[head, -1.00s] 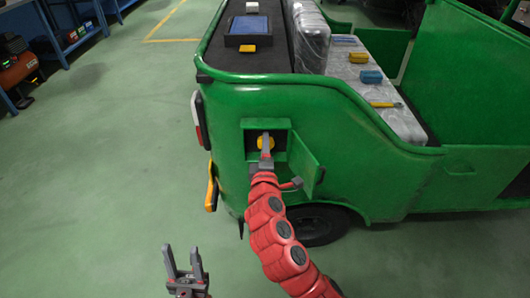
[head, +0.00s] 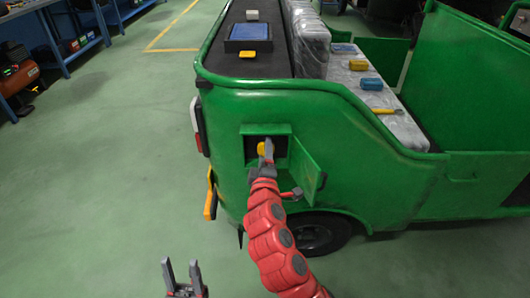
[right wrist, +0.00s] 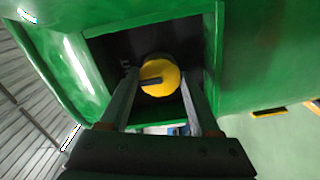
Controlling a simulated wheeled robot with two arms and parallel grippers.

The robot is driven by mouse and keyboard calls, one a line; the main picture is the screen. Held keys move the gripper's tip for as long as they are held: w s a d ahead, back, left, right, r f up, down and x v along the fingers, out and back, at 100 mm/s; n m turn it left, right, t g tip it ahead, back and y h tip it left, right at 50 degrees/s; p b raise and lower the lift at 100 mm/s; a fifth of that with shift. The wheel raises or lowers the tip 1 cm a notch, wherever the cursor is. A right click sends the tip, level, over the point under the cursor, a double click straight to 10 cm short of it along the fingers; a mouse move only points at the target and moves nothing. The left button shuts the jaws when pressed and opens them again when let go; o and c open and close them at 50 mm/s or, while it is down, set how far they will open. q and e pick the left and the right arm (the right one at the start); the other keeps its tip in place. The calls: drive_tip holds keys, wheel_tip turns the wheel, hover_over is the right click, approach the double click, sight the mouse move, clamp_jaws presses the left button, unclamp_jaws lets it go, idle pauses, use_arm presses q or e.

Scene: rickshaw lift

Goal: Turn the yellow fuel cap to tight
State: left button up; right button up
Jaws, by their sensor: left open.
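The yellow fuel cap (head: 262,149) sits in a square recess on the green rickshaw's (head: 230,115) rear side. In the right wrist view the cap (right wrist: 160,75) is round, with a dark bar lying nearly level across its left half. My right gripper (head: 268,152) is at the recess, and its fingers (right wrist: 160,85) stand apart on either side of the cap with narrow gaps. In the head view the gripper partly hides the cap. My left gripper (head: 182,272) is open and empty, over the floor at the bottom.
The small green fuel door (head: 308,175) hangs open just right of the recess, close to my right arm. The rickshaw's bed holds a blue tray (head: 249,35) and a silver seat with several small items. A workbench (head: 70,40) stands far left.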

drive_tip(key=o, duration=0.3)
drive_tip(key=shift+o, duration=0.2)
drive_tip(key=s+p, duration=0.3)
drive_tip(key=s, duration=1.4)
drive_tip(key=shift+s, duration=0.25)
